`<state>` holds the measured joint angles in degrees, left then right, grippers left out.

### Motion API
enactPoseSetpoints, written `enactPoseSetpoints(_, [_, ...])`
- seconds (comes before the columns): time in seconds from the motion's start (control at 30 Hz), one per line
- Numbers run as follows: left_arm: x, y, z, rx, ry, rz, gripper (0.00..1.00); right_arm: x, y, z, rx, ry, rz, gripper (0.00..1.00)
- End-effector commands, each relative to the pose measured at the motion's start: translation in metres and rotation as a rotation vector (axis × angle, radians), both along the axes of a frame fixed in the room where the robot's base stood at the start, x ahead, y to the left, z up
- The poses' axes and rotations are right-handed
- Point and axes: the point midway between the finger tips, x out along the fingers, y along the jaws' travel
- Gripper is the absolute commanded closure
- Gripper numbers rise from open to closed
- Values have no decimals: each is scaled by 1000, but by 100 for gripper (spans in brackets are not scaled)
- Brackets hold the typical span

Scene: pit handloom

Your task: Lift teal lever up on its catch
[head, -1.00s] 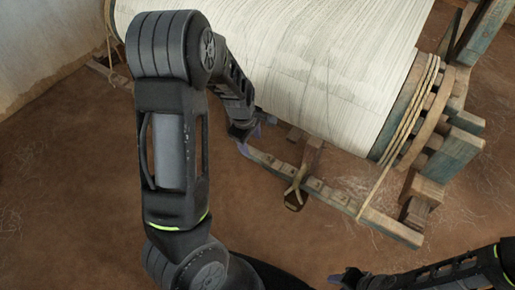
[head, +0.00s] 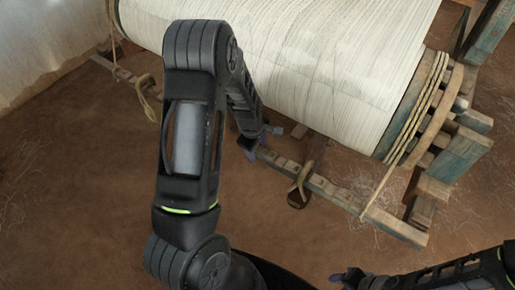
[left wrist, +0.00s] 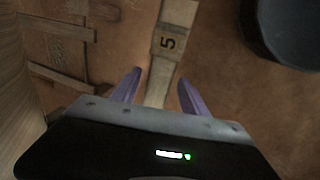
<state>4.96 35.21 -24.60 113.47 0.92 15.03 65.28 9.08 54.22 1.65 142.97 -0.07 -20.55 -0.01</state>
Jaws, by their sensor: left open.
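A long pale wooden bar (head: 340,194) runs low in front of the cloth roll in the head view, with darker blocks along it. No clearly teal lever stands out; I cannot tell whether this bar is it. The catch cannot be made out. My right gripper (head: 347,276) is low at the right, its jaw gap unclear.
The big cloth roll (head: 310,70) lies behind the bar, with ropes and wooden frame parts (head: 460,150) at its right end. A strap loop (head: 298,190) hangs over the bar. A dark round object (left wrist: 285,30) stands at upper right in the wrist view. The earth floor is open in front.

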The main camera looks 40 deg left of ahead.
Motion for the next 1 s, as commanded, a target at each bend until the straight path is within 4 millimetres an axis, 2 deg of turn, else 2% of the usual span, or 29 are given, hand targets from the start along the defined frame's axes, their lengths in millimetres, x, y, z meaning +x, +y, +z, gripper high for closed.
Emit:
enactPoseSetpoints(0.13, [0, 0, 0, 0, 0, 0, 49, 0, 0, 0, 0, 0, 0, 64])
enactPoseSetpoints(0.77, [0, 0, 0, 0, 0, -1, 100, 0, 0, 0, 0, 0, 0, 64])
enactPoseSetpoints(1.0, [0, 0, 0, 0, 0, -1, 100, 0, 0, 0, 0, 0, 0, 64])
